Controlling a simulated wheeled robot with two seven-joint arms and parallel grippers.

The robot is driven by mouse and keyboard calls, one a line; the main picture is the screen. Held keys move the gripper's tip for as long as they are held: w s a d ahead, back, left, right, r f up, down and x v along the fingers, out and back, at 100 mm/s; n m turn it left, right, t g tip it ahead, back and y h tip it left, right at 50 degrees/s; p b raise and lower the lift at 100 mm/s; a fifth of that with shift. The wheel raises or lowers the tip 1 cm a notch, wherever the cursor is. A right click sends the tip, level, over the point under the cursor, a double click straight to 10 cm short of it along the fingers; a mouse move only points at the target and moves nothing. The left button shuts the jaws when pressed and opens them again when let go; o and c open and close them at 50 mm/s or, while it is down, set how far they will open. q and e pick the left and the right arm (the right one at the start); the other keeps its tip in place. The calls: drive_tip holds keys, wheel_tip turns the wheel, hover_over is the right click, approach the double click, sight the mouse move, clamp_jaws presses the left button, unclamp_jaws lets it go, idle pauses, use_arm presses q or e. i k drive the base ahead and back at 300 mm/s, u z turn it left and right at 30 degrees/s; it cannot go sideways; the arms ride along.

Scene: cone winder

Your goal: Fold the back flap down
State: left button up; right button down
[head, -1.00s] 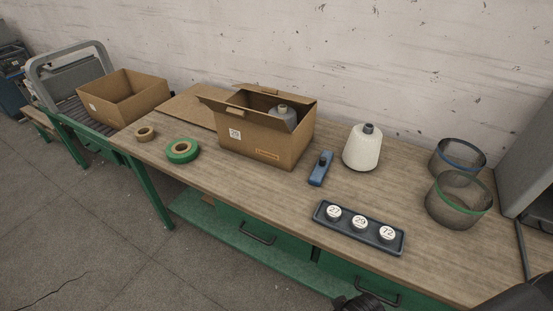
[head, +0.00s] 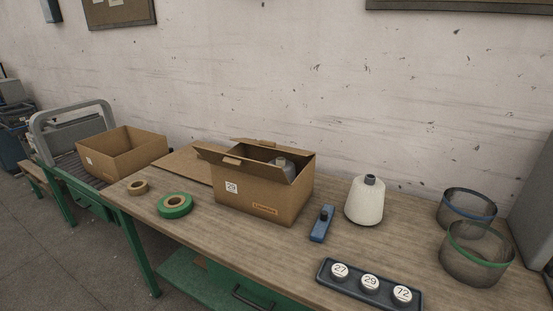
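An open cardboard box (head: 262,201) with a "29" label stands on the wooden workbench (head: 230,232). Its back flap (head: 268,146) stands out along the far rim, with a small notched edge. Another flap (head: 217,156) sticks out over the left side. The front and right rims show no raised flap. A grey yarn cone (head: 280,162) sits inside; its lower part is hidden by the box wall. Neither of my grippers is in view.
A numbered tray (head: 368,286) is in front, mesh baskets (head: 476,252) far right. Tape rolls (head: 175,205), flat cardboard (head: 190,163) and another open box (head: 125,155) are left.

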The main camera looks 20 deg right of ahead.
sight(262, 143)
drive_tip(key=u, duration=0.5)
drive_tip(key=i, duration=1.15)
drive_tip(key=z, duration=0.3)
